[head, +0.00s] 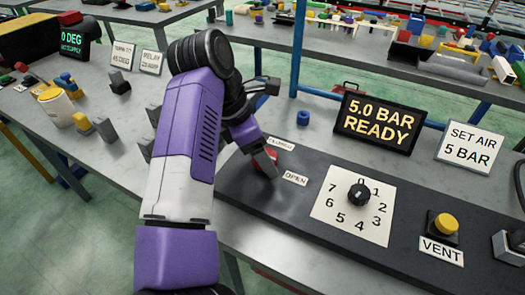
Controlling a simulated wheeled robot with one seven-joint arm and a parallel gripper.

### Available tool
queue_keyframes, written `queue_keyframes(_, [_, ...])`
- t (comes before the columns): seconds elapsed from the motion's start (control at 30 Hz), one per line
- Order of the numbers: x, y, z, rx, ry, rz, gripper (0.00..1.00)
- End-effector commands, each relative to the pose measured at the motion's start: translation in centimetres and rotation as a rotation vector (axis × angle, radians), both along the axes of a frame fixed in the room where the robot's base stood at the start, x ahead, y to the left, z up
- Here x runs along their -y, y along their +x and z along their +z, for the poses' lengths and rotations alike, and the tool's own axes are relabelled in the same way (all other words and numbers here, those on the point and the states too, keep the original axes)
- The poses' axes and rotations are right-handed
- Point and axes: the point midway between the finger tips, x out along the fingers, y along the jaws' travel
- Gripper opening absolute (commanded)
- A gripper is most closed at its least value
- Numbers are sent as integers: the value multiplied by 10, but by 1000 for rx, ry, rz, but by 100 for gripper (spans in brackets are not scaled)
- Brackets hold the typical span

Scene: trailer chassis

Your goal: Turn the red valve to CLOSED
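The red valve (273,154) is on the dark panel (245,190) in the head view, mostly hidden by my gripper. Only small red parts of it show. A white CLOSED label (281,143) is above and right of it, and a white OPEN label (295,178) is below and right. My gripper (266,166) points down at the valve, with its grey fingers over or against it. I cannot tell whether the fingers are shut on the valve, or which way its handle points.
Right of the valve are a numbered dial (358,194), a display (377,123) reading 5.0 BAR READY, a sign (469,147) reading SET AIR 5 BAR and a yellow VENT button (445,224). A small blue part (303,118) is behind the panel.

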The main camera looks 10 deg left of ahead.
Motion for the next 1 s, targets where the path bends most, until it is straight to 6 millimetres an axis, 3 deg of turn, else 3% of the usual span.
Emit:
queue_keyframes(0.07, [0,0,0,0,0,0,70])
queue_keyframes(0.37, [0,0,0,-1,-1,1,11])
queue_keyframes(0.67, [0,-1,0,-1,0,36,9])
queue_keyframes(1.0, [-1,-3,0,0,1,253,9])
